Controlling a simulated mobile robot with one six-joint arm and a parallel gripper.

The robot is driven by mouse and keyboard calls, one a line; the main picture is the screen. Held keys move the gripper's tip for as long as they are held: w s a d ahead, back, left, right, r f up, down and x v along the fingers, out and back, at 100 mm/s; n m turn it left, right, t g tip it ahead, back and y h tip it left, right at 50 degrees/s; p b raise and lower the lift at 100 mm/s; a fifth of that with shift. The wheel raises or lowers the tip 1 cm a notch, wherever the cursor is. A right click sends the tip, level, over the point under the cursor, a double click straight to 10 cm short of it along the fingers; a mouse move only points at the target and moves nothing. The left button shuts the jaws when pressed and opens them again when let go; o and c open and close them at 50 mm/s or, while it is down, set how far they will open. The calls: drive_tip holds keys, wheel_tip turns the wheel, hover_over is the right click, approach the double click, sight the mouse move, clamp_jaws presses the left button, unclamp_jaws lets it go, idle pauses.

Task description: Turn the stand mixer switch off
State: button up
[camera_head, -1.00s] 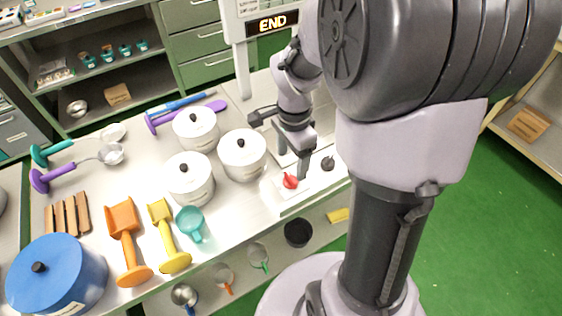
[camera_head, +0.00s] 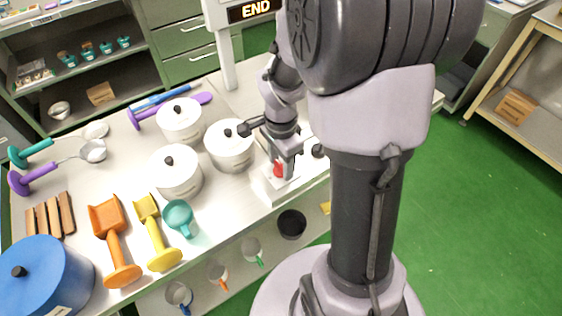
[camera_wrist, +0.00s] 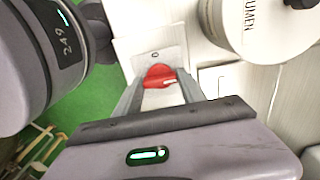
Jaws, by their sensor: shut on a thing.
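The red switch knob (camera_head: 278,170) sits on a pale control panel (camera_head: 272,190) at the table's front edge. In the wrist view, the knob (camera_wrist: 158,74) is round and red with a raised grip, and a small "0" mark is printed on the panel beyond it. My gripper (camera_head: 284,172) is at the knob, partly covering it in the head view. In the wrist view, its two fingers (camera_wrist: 159,88) are on either side of the knob's grip and shut on it. The mixer's body is not clearly visible behind my arm.
A black knob (camera_head: 318,151) is right of my gripper. White lidded pots (camera_head: 229,146) stand close on the left, one near my wrist. An "END" display (camera_head: 252,10) stands behind.

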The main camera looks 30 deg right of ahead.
drive_tip(key=shift+n, duration=0.3)
drive_tip(key=n+p, duration=0.1)
drive_tip(key=n, duration=0.2)
drive_tip(key=shift+r+n, duration=0.1)
drive_tip(key=shift+n, duration=0.2)
drive_tip(key=n+p, duration=0.1)
drive_tip(key=n, duration=0.3)
drive_tip(key=shift+n+p, duration=0.3)
drive_tip(key=shift+p, duration=0.1)
drive_tip(key=n+p, duration=0.1)
drive_tip(key=n, duration=0.3)
drive_tip(key=shift+n, duration=0.3)
drive_tip(key=shift+n+p, duration=0.9)
drive_tip(key=shift+n, duration=1.3)
drive_tip(key=o, duration=1.4)
drive_tip(key=shift+c, duration=0.2)
